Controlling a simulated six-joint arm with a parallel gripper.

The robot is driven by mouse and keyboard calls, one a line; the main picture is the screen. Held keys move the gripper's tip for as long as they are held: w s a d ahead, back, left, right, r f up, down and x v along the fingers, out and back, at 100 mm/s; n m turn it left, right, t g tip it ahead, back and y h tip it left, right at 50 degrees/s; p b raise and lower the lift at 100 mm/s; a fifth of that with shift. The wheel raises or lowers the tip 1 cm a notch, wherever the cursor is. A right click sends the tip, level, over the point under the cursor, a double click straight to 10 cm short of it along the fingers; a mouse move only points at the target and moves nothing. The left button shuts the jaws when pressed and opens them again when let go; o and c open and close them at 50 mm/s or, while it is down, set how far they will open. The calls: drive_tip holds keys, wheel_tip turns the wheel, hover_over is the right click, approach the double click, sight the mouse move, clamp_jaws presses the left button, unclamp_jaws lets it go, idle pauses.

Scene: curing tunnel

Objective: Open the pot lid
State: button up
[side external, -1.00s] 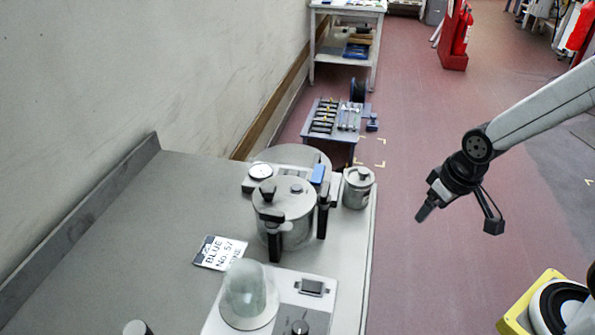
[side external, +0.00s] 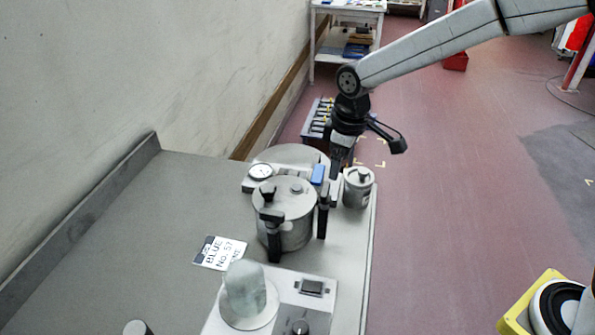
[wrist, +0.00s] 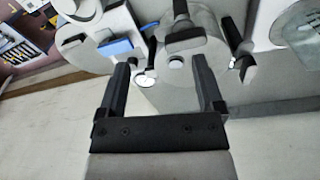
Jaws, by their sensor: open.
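The pot (side external: 290,236) is a steel cylinder with black side handles. It stands on the grey bench in the side view. Its flat round lid (side external: 283,202) sits on top, with small fittings on it. The pot and lid (wrist: 203,22) also show at the top middle of the wrist view, partly cut off by the frame. My gripper (side external: 369,155) is open and empty in the side view, up and to the right of the pot, above the small lidded canister. In the wrist view my gripper (wrist: 163,72) has its two black fingers apart, with the pot beyond them.
A small steel canister (side external: 357,190) stands right of the pot. A blue block (side external: 318,175) and a dial (side external: 260,171) are behind it. A glass dome (side external: 244,288) stands in front, a label card (side external: 219,252) to the left. The bench's left part is clear.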

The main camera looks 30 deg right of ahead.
sight(268, 187)
drive_tip(key=w+a+n, duration=0.1)
drive_tip(key=w+a, duration=0.1)
drive_tip(key=a, duration=0.2)
drive_tip(key=w+a+r+n, duration=0.1)
drive_tip(key=w+a+n, duration=0.1)
drive_tip(key=a, duration=0.2)
drive_tip(key=w+a+n+g, duration=0.1)
drive_tip(key=w+a+n, duration=0.1)
drive_tip(key=w+a, duration=0.1)
drive_tip(key=shift+a+r, duration=0.4)
drive_tip(key=shift+a, duration=0.1)
drive_tip(key=shift+a+r+n, duration=0.1)
drive_tip(key=shift+a+n, duration=0.3)
drive_tip(key=shift+a, duration=0.1)
drive_tip(key=shift+f, duration=3.9)
clamp_jaws()
